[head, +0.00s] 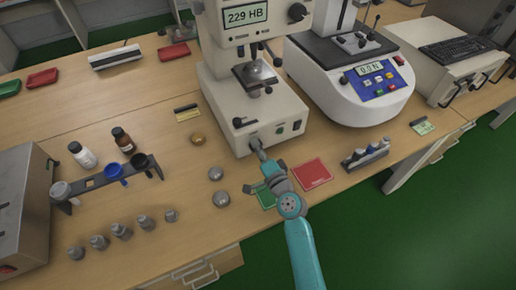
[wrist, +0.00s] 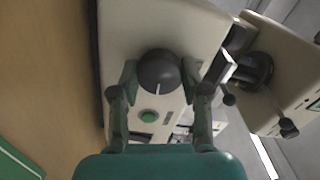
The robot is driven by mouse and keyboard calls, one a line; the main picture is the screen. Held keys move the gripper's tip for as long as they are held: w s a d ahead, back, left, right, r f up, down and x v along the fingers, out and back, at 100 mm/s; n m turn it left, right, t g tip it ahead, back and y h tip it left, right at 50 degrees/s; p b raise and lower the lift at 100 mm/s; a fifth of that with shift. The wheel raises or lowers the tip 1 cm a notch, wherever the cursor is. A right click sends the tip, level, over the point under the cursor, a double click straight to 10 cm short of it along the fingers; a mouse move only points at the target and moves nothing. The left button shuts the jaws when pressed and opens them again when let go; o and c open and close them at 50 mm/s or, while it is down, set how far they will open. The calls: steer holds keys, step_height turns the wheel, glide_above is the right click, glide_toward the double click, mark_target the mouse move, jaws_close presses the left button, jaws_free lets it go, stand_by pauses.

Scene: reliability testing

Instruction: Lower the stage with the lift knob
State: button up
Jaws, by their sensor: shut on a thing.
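The hardness tester (head: 223,95) stands on the bench and its display reads 229 HB. Its stage (head: 254,74) sits on a screw in the open middle of the machine. In the wrist view a dark round knob (wrist: 157,68) with a white pointer line is on the machine's front, above a green button (wrist: 149,116). My gripper (wrist: 160,82) has a finger on each side of this knob and is shut on it. In the head view my gripper (head: 256,145) reaches the lower front of the base and hides the knob.
A force tester (head: 350,100) reading 0.0 N stands to the right. A red mat (head: 312,174) and a green mat (head: 265,196) lie near my gripper. Metal discs (head: 221,198), weights and a bottle rack (head: 110,182) stand to the left.

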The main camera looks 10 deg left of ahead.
steer(key=shift+n, duration=2.3)
steer(key=shift+f, duration=0.1)
steer(key=o, duration=1.1)
steer(key=shift+o, duration=0.2)
steer(key=v, duration=1.2)
